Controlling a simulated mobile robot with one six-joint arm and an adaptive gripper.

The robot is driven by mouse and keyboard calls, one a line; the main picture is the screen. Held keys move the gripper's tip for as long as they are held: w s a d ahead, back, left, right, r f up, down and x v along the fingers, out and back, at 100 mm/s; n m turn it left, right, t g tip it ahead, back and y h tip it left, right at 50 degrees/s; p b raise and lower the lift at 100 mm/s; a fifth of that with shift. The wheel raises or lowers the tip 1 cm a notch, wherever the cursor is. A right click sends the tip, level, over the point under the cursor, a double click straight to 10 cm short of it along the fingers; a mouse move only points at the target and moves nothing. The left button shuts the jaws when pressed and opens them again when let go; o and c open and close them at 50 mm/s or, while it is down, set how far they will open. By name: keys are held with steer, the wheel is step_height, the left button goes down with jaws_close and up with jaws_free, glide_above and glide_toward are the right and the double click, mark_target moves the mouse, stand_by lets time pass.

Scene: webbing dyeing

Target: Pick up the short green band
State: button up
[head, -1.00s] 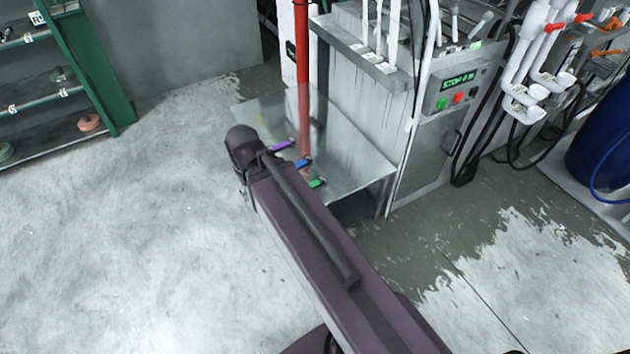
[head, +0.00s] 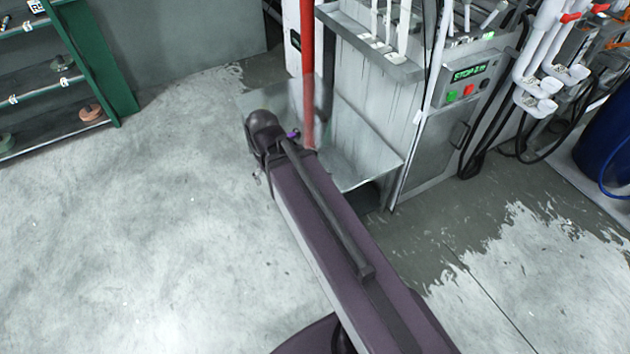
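The short green band is hidden now, behind my dark arm, which crosses the head view from the lower right. The metal shelf (head: 362,160) that carried it still shows to the right of the arm. A bit of a purple band (head: 292,134) shows at the arm's upper edge; the blue band is hidden too. My gripper is not visible; only the arm's rounded joint shows over the left part of the shelf. I cannot tell how near the gripper is to the green band.
A grey machine with a control panel (head: 467,78) stands to the right. A green rack (head: 90,60) is at the upper left, a blue barrel (head: 608,140) at the far right. The floor at left is clear.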

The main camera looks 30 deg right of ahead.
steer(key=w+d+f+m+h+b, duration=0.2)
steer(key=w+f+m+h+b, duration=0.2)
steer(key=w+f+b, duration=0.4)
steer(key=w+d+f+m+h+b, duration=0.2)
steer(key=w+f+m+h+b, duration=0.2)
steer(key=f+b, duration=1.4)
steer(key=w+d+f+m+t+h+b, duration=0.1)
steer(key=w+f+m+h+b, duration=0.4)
steer(key=b, duration=1.9)
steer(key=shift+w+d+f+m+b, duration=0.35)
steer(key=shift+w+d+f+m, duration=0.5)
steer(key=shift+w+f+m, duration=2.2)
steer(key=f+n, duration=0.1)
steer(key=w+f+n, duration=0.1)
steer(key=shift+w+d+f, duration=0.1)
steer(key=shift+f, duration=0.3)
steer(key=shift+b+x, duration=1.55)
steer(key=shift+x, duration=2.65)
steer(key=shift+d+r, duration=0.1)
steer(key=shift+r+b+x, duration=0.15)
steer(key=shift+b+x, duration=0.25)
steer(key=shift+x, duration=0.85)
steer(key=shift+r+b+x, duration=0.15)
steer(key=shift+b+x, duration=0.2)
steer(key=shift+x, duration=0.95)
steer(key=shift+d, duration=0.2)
